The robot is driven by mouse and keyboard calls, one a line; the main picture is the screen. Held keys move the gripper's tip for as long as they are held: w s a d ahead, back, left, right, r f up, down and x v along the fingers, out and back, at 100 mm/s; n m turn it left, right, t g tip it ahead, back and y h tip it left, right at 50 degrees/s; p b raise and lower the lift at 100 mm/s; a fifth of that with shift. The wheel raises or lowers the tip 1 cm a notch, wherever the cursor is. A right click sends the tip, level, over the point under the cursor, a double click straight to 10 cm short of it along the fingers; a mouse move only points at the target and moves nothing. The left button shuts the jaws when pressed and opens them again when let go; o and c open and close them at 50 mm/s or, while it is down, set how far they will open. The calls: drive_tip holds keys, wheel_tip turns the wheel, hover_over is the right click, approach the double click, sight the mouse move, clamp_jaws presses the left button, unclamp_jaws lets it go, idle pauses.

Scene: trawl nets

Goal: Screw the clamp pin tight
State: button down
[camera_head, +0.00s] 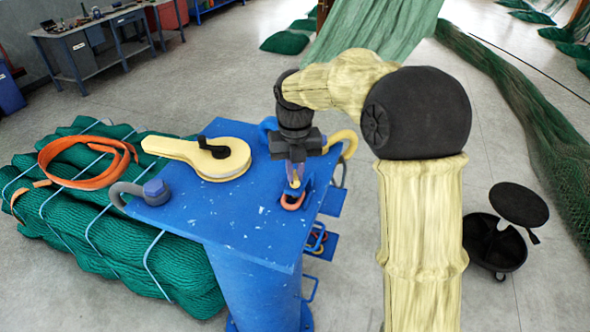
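My gripper (295,178) points straight down over the right front part of the blue steel stand top (245,222). Its fingertips are just above or at a small yellowish piece beside an orange-red ring or shackle (293,201). The fingers are small and dark in this view, so I cannot tell whether they are closed on that piece. I cannot make out for certain which part is the clamp pin; the spot under the gripper is partly hidden.
A cream pulley block (222,160) with a black knob lies on the stand top. A yellow shackle (347,142) stands behind my gripper. Bundled green net (70,225) with an orange strap (88,180) lies left. Blue brackets stick out from the stand's right side.

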drive_tip(key=shift+r+m, duration=0.1)
drive_tip(key=shift+m, duration=0.2)
